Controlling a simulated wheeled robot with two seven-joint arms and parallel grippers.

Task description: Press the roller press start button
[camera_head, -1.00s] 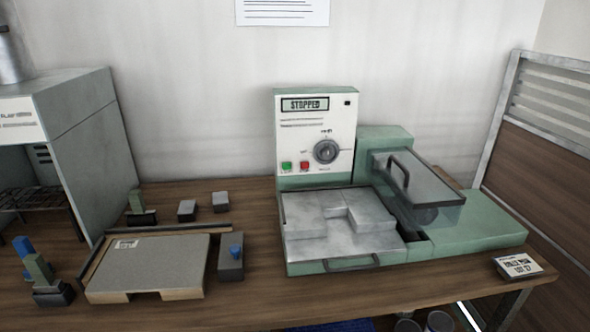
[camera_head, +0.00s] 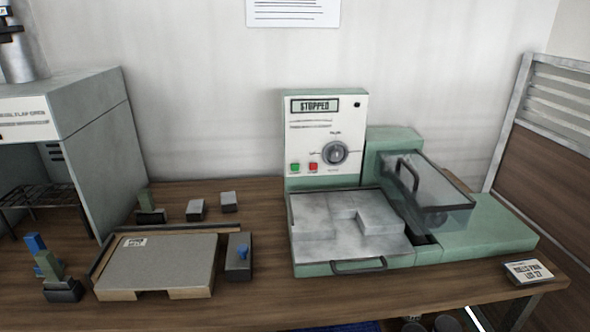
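The roller press (camera_head: 475,228) is a green machine on the wooden bench, right of centre. Its upright white control panel (camera_head: 306,140) carries a display (camera_head: 314,105) reading "STOPPED". A green button (camera_head: 295,168) sits at the panel's lower left, with a red button (camera_head: 313,167) just right of it. A round grey dial (camera_head: 334,152) is above and right of the buttons. A grey metal tray with a front handle (camera_head: 357,266) lies in front of the panel. A clear cover with a dark handle (camera_head: 407,172) is tilted on the right. Neither gripper shows.
A grey-topped wooden board (camera_head: 160,262) lies on the bench at left, with small grey blocks (camera_head: 196,209) behind it and blue-topped pieces (camera_head: 240,258) beside it. A small sign (camera_head: 527,272) sits at the right front edge.

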